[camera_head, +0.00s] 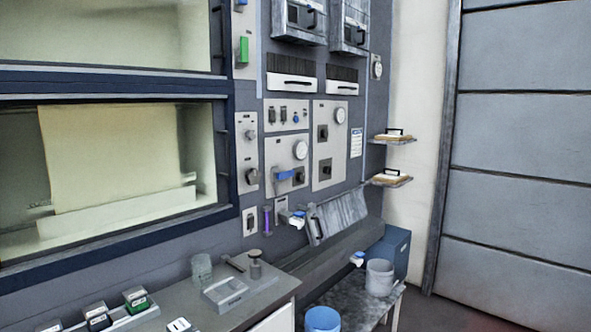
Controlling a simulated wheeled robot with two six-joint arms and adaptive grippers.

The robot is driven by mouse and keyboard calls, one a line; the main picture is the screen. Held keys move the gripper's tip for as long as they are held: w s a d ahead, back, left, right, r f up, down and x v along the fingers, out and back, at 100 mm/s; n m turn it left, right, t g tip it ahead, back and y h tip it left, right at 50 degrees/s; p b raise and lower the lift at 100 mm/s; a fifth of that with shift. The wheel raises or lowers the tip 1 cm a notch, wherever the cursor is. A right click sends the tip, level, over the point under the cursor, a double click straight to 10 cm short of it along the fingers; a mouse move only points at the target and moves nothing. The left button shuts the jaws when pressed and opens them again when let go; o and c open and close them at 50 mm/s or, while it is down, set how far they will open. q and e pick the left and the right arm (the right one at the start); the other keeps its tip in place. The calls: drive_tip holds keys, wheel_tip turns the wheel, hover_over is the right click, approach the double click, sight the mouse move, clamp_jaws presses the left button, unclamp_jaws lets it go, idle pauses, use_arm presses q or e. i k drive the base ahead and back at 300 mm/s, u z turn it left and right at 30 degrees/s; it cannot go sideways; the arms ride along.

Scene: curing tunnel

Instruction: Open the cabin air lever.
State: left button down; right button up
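No label that I can read names the cabin air lever, so I cannot tell which control it is. A blue handle (287,175) sticks out sideways from a grey panel (272,158) with a round gauge, in the middle of the wall of controls. Below it, a purple upright bar (267,221) and a white and blue fitting (296,218) are on the wall. A green block-like control (243,50) is higher up at the left. Neither of my grippers shows in the head view.
A glazed chamber (120,165) fills the left. A grey counter (255,300) below holds a glass beaker (202,267) and small boxes. A lower table carries a light grey pot (379,277) and a blue container (322,320). Two small shelves (398,140) stick out at the right; a panelled door (520,150) stands beyond.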

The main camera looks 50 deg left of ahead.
sight(279, 175)
drive_tip(key=u, duration=0.3)
drive_tip(key=i, duration=1.1)
drive_tip(key=u, duration=1.3)
drive_tip(key=i, duration=0.9)
drive_tip(key=u, duration=1.2)
drive_tip(key=i, duration=0.25)
drive_tip(key=u, duration=0.05)
